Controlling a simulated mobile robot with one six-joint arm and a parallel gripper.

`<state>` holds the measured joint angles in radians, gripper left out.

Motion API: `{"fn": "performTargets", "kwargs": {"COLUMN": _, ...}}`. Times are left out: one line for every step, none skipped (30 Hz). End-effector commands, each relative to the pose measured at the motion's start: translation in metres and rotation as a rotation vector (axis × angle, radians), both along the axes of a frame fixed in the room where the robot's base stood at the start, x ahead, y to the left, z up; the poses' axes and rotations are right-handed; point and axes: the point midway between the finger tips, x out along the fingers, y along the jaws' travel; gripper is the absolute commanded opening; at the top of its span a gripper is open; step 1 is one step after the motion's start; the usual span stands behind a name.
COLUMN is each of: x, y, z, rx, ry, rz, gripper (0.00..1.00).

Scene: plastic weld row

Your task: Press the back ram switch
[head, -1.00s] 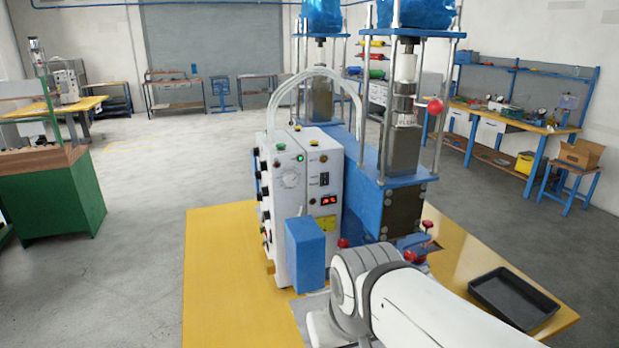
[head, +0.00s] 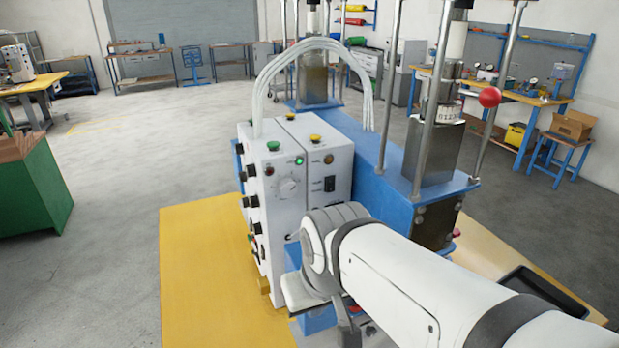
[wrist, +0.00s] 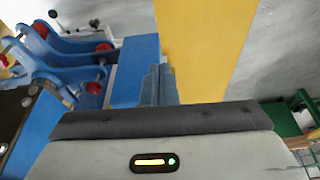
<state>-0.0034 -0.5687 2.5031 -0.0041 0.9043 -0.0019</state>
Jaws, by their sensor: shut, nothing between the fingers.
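The white control box (head: 322,160) stands in the middle of the head view. Its front has a round dial (head: 287,187), a lit green lamp (head: 299,161) and a black rocker switch (head: 329,184). I cannot tell which control is the back ram switch. My wrist covers the lower front of the box. My gripper (wrist: 160,84) is shut and empty in the wrist view, beside a blue block (wrist: 136,66); whether it touches is unclear.
The blue machine frame (head: 392,190) with steel columns and a red ball knob (head: 490,97) stands right of the box. A black tray (head: 540,285) lies at right. Blue levers with red knobs (wrist: 103,47) show in the wrist view. The yellow board (head: 205,265) is clear at left.

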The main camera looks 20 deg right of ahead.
Motion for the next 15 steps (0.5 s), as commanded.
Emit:
{"fn": "performTargets", "kwargs": {"x": 0.000, "y": 0.000, "z": 0.000, "rx": 0.000, "ry": 0.000, "rz": 0.000, "gripper": 0.00}}
{"fn": "performTargets", "kwargs": {"x": 0.000, "y": 0.000, "z": 0.000, "rx": 0.000, "ry": 0.000, "rz": 0.000, "gripper": 0.00}}
{"fn": "performTargets", "kwargs": {"x": 0.000, "y": 0.000, "z": 0.000, "rx": 0.001, "ry": 0.000, "rz": -0.003, "gripper": 0.00}}
{"fn": "performTargets", "kwargs": {"x": 0.001, "y": 0.000, "z": 0.000, "rx": 0.005, "ry": -0.002, "rz": -0.011, "gripper": 0.00}}
{"fn": "performTargets", "kwargs": {"x": 0.004, "y": -0.001, "z": 0.001, "rx": 0.013, "ry": -0.005, "rz": -0.027, "gripper": 0.00}}
{"fn": "performTargets", "kwargs": {"x": 0.008, "y": -0.003, "z": 0.002, "rx": 0.030, "ry": -0.012, "rz": -0.062, "gripper": 0.00}}
{"fn": "performTargets", "kwargs": {"x": 0.013, "y": -0.005, "z": 0.004, "rx": 0.049, "ry": -0.019, "rz": -0.101, "gripper": 0.00}}
{"fn": "performTargets", "kwargs": {"x": 0.020, "y": -0.008, "z": 0.006, "rx": 0.073, "ry": -0.029, "rz": -0.143, "gripper": 0.00}}
{"fn": "performTargets", "kwargs": {"x": 0.031, "y": -0.014, "z": 0.010, "rx": 0.115, "ry": -0.044, "rz": -0.223, "gripper": 0.00}}
{"fn": "performTargets", "kwargs": {"x": 0.041, "y": -0.020, "z": 0.014, "rx": 0.151, "ry": -0.059, "rz": -0.295, "gripper": 0.00}}
{"fn": "performTargets", "kwargs": {"x": 0.051, "y": -0.027, "z": 0.018, "rx": 0.192, "ry": -0.075, "rz": -0.376, "gripper": 0.00}}
{"fn": "performTargets", "kwargs": {"x": 0.066, "y": -0.038, "z": 0.025, "rx": 0.254, "ry": -0.100, "rz": -0.490, "gripper": 0.00}}
{"fn": "performTargets", "kwargs": {"x": 0.077, "y": -0.047, "z": 0.031, "rx": 0.302, "ry": -0.121, "rz": -0.578, "gripper": 0.00}}
{"fn": "performTargets", "kwargs": {"x": 0.088, "y": -0.057, "z": 0.037, "rx": 0.350, "ry": -0.142, "rz": -0.663, "gripper": 0.00}}
{"fn": "performTargets", "kwargs": {"x": 0.102, "y": -0.071, "z": 0.045, "rx": 0.416, "ry": -0.169, "rz": -0.775, "gripper": 0.00}}
